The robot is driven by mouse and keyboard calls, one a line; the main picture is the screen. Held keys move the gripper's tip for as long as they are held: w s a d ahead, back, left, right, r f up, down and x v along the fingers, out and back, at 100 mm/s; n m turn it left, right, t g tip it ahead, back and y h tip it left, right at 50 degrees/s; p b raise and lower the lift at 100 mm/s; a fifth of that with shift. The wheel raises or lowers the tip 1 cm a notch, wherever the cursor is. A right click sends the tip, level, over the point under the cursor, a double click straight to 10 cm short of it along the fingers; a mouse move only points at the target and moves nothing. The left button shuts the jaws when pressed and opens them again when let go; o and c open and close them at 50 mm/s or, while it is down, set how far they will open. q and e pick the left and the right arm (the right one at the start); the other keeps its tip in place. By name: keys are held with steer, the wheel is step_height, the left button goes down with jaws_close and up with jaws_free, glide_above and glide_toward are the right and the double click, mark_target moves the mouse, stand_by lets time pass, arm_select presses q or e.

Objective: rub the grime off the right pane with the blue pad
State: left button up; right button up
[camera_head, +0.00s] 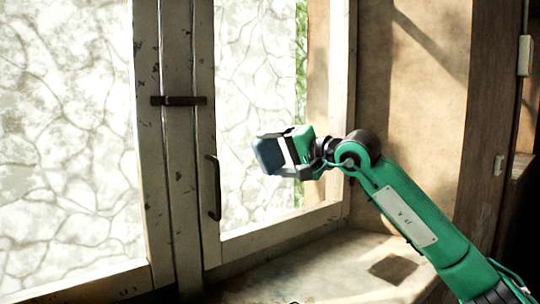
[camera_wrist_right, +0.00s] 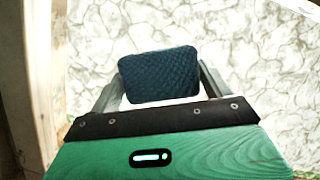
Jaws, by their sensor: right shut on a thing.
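The right pane (camera_head: 250,90) stands in a worn, pale wooden frame; a crackled, whitish pattern shows over most of it. A clear strip along its right edge shows green foliage. My right gripper (camera_head: 278,152) is shut on the blue pad (camera_head: 266,156) and holds it in front of the pane's lower right part. In the right wrist view the pad (camera_wrist_right: 160,74) sits between the fingers with the pale pattern behind it. I cannot tell whether the pad touches the glass. My left gripper is in neither view.
A dark handle (camera_head: 214,188) stands out from the right sash, left of the pad. A dark latch (camera_head: 180,100) crosses the middle stiles. The left pane (camera_head: 65,140) has a similar pattern. A stone sill (camera_head: 340,262) lies below; a plaster wall (camera_head: 425,100) is at right.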

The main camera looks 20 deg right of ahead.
mark_target(285, 151)
steer(key=shift+w+d+p, duration=0.1)
steer(key=shift+w+d, duration=0.3)
steer(key=shift+d, duration=0.65)
steer(key=shift+w+d+p, duration=0.1)
steer(key=shift+w+d, duration=0.25)
steer(key=shift+d, duration=0.75)
steer(key=shift+w+d+p, duration=0.1)
steer(key=shift+w+d, duration=0.3)
steer(key=shift+d, duration=0.65)
steer(key=shift+w+d+p, duration=1.4)
steer(key=shift+w+d, duration=1)
steer(key=shift+d, duration=4.15)
steer(key=shift+s+a+b, duration=0.5)
steer(key=shift+s+a, duration=0.3)
steer(key=shift+a, duration=1.4)
steer(key=shift+s+a+b, duration=0.5)
steer(key=shift+s+a, duration=0.25)
steer(key=shift+a, duration=1.4)
steer(key=shift+s+a+b, duration=0.5)
steer(key=shift+s+a, duration=0.3)
steer(key=shift+a, duration=1.4)
steer(key=shift+s+a, duration=0.1)
steer(key=shift+a, duration=0.05)
